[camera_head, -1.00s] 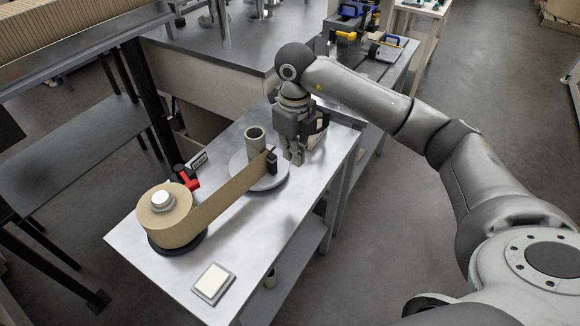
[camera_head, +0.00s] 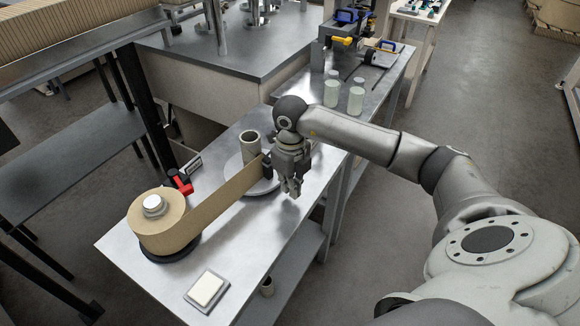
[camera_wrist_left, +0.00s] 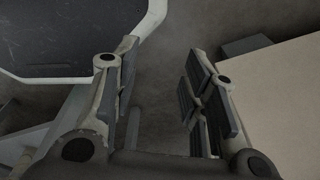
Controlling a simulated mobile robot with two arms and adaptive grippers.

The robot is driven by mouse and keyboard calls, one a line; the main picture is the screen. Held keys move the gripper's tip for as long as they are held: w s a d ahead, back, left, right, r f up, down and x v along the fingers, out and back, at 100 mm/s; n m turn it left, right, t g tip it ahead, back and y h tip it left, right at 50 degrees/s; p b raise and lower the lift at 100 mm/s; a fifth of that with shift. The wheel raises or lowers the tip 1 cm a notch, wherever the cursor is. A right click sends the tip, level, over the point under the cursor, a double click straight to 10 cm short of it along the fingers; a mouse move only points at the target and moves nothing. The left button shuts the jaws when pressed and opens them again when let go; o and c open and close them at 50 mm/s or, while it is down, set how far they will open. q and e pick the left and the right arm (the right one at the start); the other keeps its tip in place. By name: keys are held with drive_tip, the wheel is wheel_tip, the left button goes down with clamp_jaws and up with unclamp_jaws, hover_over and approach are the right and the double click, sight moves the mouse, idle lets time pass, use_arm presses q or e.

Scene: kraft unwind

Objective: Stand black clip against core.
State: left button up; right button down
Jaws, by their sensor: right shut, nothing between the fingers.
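The core (camera_head: 250,144) is a short grey-brown tube standing upright on a round light plate (camera_head: 233,166). A kraft strip (camera_head: 222,195) runs from the roll (camera_head: 160,222) to the plate. The black clip (camera_head: 267,166) is at the strip's far end, right of the core and partly hidden by my right gripper. My right gripper (camera_head: 291,190) is shut and empty, pointing down just right of the clip. I cannot tell whether it touches the clip. My left gripper (camera_wrist_left: 160,95) shows open and empty in the left wrist view, above the floor.
A red-and-black tool (camera_head: 180,181) lies behind the roll. A small pad with a white top (camera_head: 207,288) lies at the table's front. Pale green bottles (camera_head: 355,97) stand at the back right. The table's right edge is close to my right gripper.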

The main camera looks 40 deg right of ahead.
sight(265, 166)
drive_tip(key=shift+w+a+r+p, duration=0.1)
drive_tip(key=shift+w+a+p, duration=0.15)
drive_tip(key=shift+w, duration=0.7)
drive_tip(key=shift+w+a+r+p, duration=0.15)
drive_tip(key=shift+w+p, duration=0.1)
drive_tip(key=shift+w, duration=0.7)
use_arm(q)
drive_tip(key=shift+s+a+r, duration=0.1)
drive_tip(key=shift+s+r, duration=0.2)
drive_tip(key=shift+s, duration=0.3)
drive_tip(key=shift+s+r, duration=0.3)
drive_tip(key=shift+s, duration=0.3)
use_arm(e)
drive_tip(key=shift+w, duration=0.1)
use_arm(q)
drive_tip(key=shift+w, duration=0.1)
